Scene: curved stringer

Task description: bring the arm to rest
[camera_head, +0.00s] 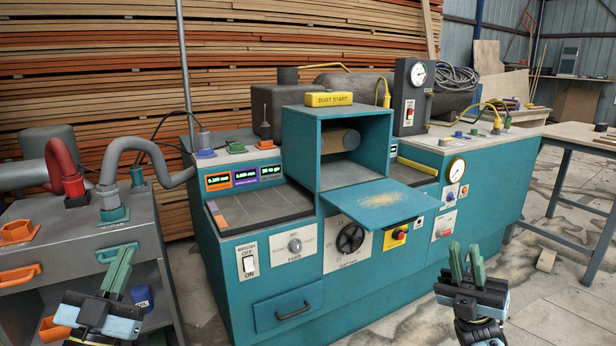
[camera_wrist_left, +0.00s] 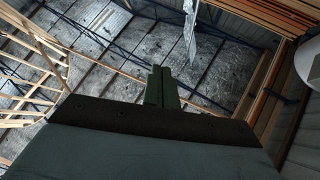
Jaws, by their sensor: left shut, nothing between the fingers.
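My left gripper (camera_head: 119,270) is at the lower left of the head view, in front of the grey cabinet, with its green fingers pointing up. The fingers are together and empty. In the left wrist view the closed fingers (camera_wrist_left: 162,87) point toward the roof, with nothing between them. My right gripper (camera_head: 467,262) is at the lower right of the head view, in front of the teal machine's right part. Its green fingers point up and a gap shows between them, with nothing held there.
The teal machine (camera_head: 268,270) stands in the middle, its hinged flap (camera_head: 405,207) sticking out with sawdust on it. A grey cabinet (camera_head: 100,243) with hoses and orange handles stands at left. A table (camera_head: 585,135) stands at right. Bare floor (camera_head: 545,300) shows at lower right.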

